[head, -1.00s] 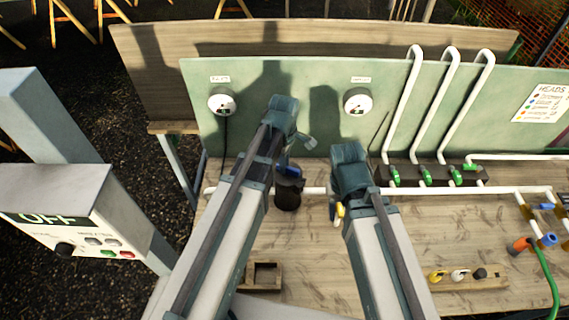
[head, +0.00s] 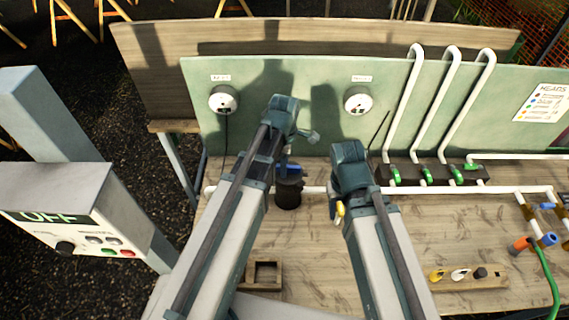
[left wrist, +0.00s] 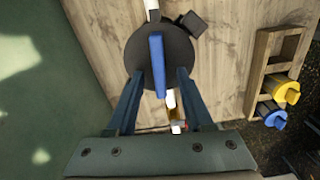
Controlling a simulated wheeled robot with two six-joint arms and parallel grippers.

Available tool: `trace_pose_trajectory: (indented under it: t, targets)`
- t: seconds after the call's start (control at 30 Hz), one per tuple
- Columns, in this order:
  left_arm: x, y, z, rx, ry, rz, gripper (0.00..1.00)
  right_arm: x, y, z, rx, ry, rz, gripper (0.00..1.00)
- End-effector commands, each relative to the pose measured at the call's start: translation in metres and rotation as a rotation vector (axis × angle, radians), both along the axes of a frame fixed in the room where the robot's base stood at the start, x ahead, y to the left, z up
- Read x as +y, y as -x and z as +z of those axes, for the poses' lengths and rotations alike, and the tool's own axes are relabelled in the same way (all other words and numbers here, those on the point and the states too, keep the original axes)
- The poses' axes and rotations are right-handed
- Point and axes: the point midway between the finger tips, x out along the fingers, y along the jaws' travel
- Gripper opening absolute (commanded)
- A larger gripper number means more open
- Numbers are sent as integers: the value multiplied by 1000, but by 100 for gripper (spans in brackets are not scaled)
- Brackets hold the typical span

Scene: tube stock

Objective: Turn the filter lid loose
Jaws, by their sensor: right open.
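The filter (head: 288,195) is a dark upright cylinder on the bench, set against a white pipe. Its round dark lid (left wrist: 139,67) carries a blue bar handle (left wrist: 157,60), which also shows in the head view (head: 291,169). My left gripper (head: 284,158) is over the lid. In the left wrist view its two fingers stand apart, one on each side of the blue bar, with gaps visible. My right gripper (head: 337,208) is open over the bench, right of the filter; a small yellow piece (head: 340,209) shows beside it, and I cannot tell whether it is held.
A green panel (head: 310,85) with two round gauges stands behind the bench. White pipes (head: 407,95) with green valves are at the right. A wooden holder (head: 248,275) is in front, left of my right arm. A control box (head: 60,200) reading OFF stands at the left.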

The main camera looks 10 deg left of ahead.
Motion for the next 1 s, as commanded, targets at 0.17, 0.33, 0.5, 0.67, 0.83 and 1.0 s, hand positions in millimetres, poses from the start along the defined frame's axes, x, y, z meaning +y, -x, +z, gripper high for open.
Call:
trace_pose_trajectory:
  t: [0.17,0.33,0.5,0.67,0.83,1.0]
  targets:
    - [0,0,0,0,0,-1,52,0,0,0,0,0,0,50]
    - [0,0,5,0,0,-1,52,0,0,5,0,0,-1,50]
    - [0,0,19,0,0,-1,52,0,0,19,0,-1,-3,50]
    - [0,0,39,0,0,-1,52,0,0,39,0,-1,-7,50]
    - [0,0,65,0,0,-1,52,0,0,65,-1,-2,-11,50]
    - [0,0,91,0,0,0,52,0,0,91,2,-1,-9,50]
